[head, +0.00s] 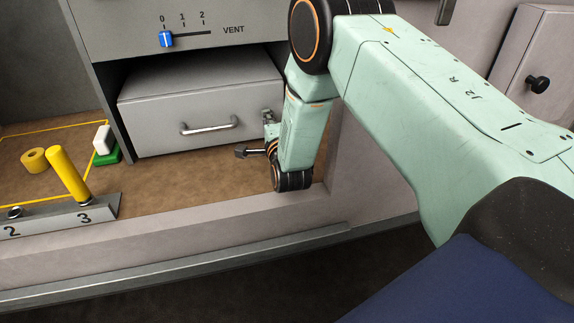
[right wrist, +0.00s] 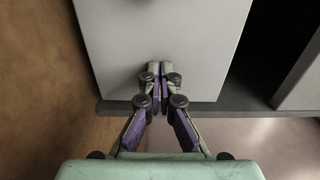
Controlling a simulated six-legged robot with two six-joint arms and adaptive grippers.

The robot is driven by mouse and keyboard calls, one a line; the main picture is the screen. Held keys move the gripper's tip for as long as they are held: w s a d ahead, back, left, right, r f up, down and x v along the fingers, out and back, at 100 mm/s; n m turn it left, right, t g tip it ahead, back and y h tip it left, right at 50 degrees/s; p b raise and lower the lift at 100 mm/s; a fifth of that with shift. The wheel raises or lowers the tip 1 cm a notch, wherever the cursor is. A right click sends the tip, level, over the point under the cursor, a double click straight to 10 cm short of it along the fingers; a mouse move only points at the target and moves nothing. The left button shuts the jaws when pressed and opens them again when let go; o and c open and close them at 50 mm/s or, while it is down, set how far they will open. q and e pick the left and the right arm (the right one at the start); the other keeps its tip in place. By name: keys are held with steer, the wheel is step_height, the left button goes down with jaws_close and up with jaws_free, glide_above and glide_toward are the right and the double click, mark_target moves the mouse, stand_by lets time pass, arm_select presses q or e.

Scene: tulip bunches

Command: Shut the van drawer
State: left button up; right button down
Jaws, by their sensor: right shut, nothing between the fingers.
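The grey van drawer (head: 190,110) stands out from its opening in the head view, with its top showing and a silver bar handle (head: 210,128) on its front. My right gripper (head: 267,114) is at the right end of the drawer front, to the right of the handle. In the right wrist view its fingers (right wrist: 161,66) are shut and empty, in front of a plain grey face of the drawer (right wrist: 160,30). I cannot tell whether the fingertips touch it. My left gripper is not in view.
A panel with a blue VENT slider (head: 166,39) is above the drawer. At the left are a yellow roll (head: 34,160), a white and green block (head: 103,142) and a yellow lever (head: 68,175). A pale raised ledge (head: 200,230) runs along the front. A black-knobbed cabinet (head: 530,60) is at the right.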

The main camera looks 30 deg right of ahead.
steer(key=shift+w+r, duration=0.15)
steer(key=shift+d+r, duration=0.1)
steer(key=shift+r, duration=0.05)
stand_by(0.5)
